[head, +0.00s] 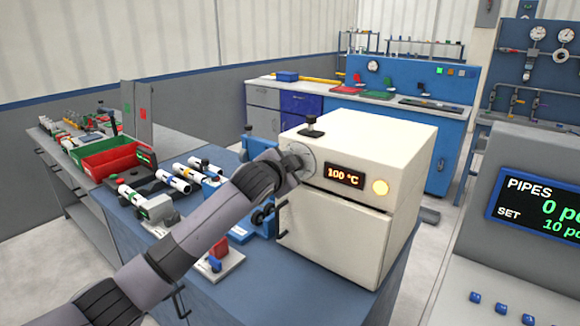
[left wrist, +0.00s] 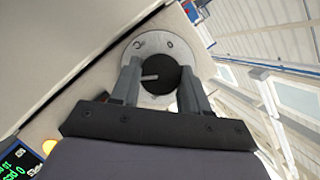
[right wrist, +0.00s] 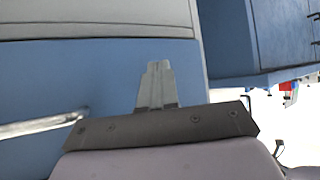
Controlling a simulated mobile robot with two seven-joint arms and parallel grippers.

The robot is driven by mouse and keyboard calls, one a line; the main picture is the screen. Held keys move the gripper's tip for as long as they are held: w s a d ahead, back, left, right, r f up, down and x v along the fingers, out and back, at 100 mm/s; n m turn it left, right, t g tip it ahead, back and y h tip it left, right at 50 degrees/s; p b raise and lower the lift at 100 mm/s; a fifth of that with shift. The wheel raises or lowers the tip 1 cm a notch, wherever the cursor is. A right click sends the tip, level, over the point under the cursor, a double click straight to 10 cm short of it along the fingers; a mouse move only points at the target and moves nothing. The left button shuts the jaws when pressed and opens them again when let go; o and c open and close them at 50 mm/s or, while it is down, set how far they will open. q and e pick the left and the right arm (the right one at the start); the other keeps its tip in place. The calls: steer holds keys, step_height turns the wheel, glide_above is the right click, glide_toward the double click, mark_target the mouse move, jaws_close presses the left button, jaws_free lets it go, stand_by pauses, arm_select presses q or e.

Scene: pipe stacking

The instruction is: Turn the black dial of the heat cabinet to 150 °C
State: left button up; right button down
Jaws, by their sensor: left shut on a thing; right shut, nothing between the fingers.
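The cream heat cabinet (head: 362,150) stands on the blue bench, and its display (head: 344,175) reads 100 °C. A round amber light (head: 380,187) glows to the right of the display. My left gripper (head: 291,166) is at the dial on the cabinet's front and hides most of it in the head view. In the left wrist view the black dial (left wrist: 160,76) with a pale pointer sits on a round grey plate (left wrist: 184,50), between the two fingers of my left gripper (left wrist: 160,82), which is shut on it. My right gripper (right wrist: 156,80) is shut and empty in the right wrist view.
White pipes (head: 173,181) and small fixtures lie on the bench left of the cabinet. Red and green bins (head: 108,162) stand further left. A pipes display console (head: 540,215) is at the right. A black knob (head: 311,121) stands on the cabinet top.

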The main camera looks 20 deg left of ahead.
arm_select(q)
steer(key=shift+r, duration=0.1)
steer(key=o, duration=1.1)
steer(key=shift+c, duration=0.2)
steer(key=b+v, duration=0.1)
steer(key=v, duration=0.6)
